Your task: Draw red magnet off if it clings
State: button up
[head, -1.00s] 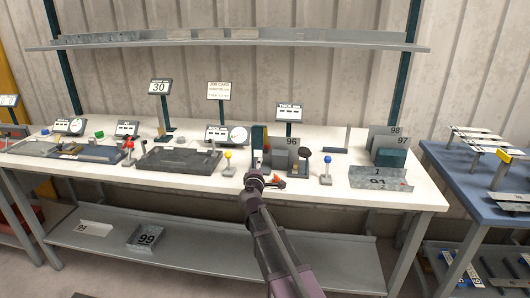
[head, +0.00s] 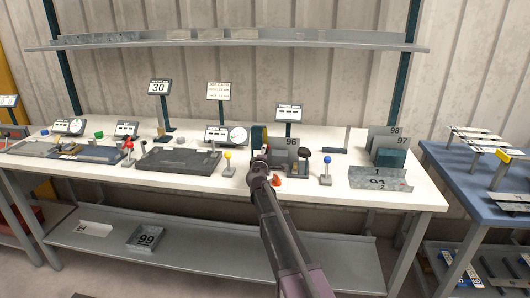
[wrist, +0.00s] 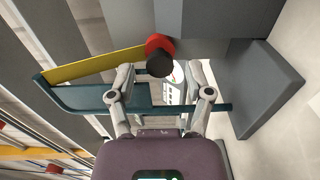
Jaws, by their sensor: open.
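The red magnet (wrist: 158,43), a red disc with a dark round knob, shows at the upper middle of the wrist view. It lies at the edge of a grey block (wrist: 205,18); I cannot tell whether it touches it. My gripper (wrist: 161,72) is open, with one finger to each side below the knob and no clear contact. In the head view my gripper (head: 260,160) is over the bench, just left of the grey plates marked 96 (head: 284,155). The magnet is not clearly visible there.
A teal bracket with a yellow strip (wrist: 95,65) is close beside and behind my fingers. A bent sheet part (head: 380,179) lies at the bench's right.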

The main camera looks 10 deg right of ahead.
jog(key=shift+x, duration=1.2)
